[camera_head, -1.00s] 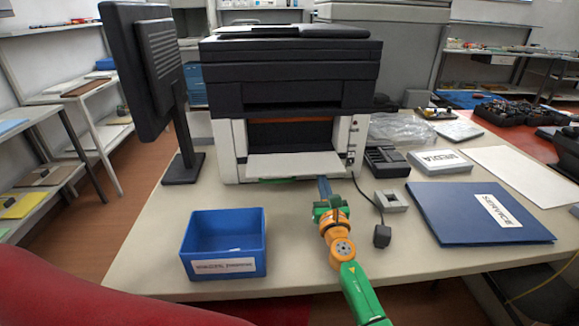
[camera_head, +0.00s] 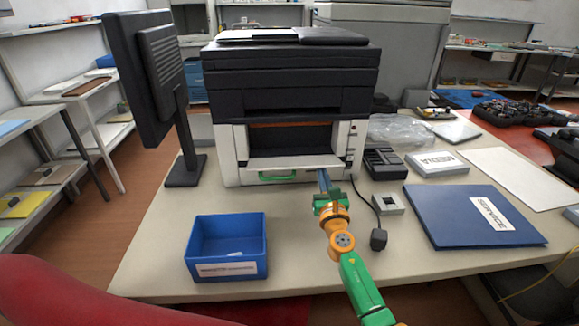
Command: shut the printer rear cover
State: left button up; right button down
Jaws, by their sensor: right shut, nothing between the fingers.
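The printer (camera_head: 290,85) stands on the table with its black upper body over a white lower housing. Its rear cover (camera_head: 295,162) is a pale panel folded out below the dark opening, facing me, seen nearly edge-on. A green handle (camera_head: 278,176) shows below the cover's front edge. My right gripper (camera_head: 323,177) is shut and empty, with its fingertips at the right end of the cover's front edge. I cannot tell whether they touch it. My left gripper is not in view.
A blue bin (camera_head: 226,248) stands at the front left of the table. A monitor (camera_head: 150,75) is left of the printer. A blue folder (camera_head: 474,216), a small grey block (camera_head: 389,204) and a black cable lie to the right of my right arm.

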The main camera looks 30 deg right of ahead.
aim_at(321, 162)
jog(key=shift+r, duration=0.4)
jog(key=shift+w+d+r+p, duration=0.2)
jog(key=shift+w+r+p, duration=0.1)
jog(key=shift+r+p, duration=0.25)
jog(key=shift+w+d+r+p, duration=0.15)
jog(key=shift+w+r+p, duration=0.15)
jog(key=shift+r, duration=0.3)
jog(key=shift+w+d+r+p, duration=0.35)
jog(key=shift+w+d+r, duration=0.05)
jog(key=shift+w+r, duration=0.4)
jog(key=shift+r, duration=0.1)
